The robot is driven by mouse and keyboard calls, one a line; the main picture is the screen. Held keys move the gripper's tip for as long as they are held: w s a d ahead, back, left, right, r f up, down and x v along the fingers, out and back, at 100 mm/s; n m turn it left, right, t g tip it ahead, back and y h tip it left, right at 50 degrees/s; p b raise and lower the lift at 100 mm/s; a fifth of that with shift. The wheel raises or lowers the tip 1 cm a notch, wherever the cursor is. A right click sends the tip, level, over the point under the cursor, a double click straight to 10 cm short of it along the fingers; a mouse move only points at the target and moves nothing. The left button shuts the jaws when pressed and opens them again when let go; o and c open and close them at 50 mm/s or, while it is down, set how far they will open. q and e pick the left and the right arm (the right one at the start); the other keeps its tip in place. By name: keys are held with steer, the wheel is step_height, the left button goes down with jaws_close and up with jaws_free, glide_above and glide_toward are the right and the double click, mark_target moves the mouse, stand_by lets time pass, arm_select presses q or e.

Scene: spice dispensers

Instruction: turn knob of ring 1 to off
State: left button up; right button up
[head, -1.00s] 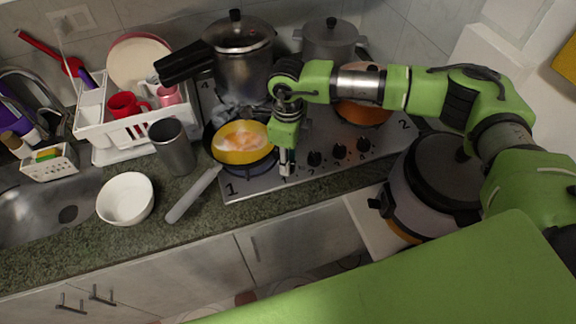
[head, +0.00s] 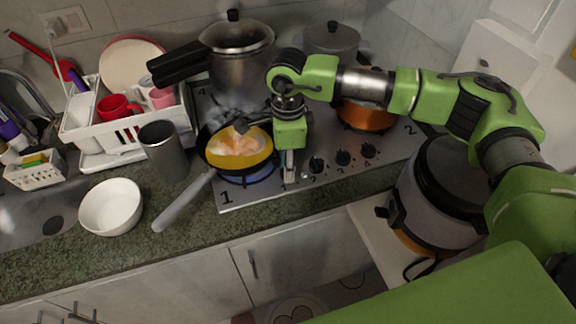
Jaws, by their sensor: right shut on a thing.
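My right gripper (head: 289,178) points down at the front left of the stove (head: 385,168), at the left end of the knob row. It is shut on the knob of ring 1, which its fingers mostly hide, so I cannot tell how the knob is turned. Ring 1 (head: 247,180), by the printed 1, shows a blue glow under a frying pan (head: 183,203) with yellow and orange food. Several black knobs (head: 343,158) stand in a row to the right of the gripper. My left gripper is not in view.
A large pot (head: 240,70), a grey pot (head: 331,40) and an orange pot (head: 365,113) stand on the stove. A metal cup (head: 165,152) and white bowl (head: 111,207) are at left, a rice cooker (head: 440,205) at right.

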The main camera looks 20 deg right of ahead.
steer(key=o, duration=1.1)
steer(key=shift+r, duration=0.1)
step_height(320, 180, up, 12)
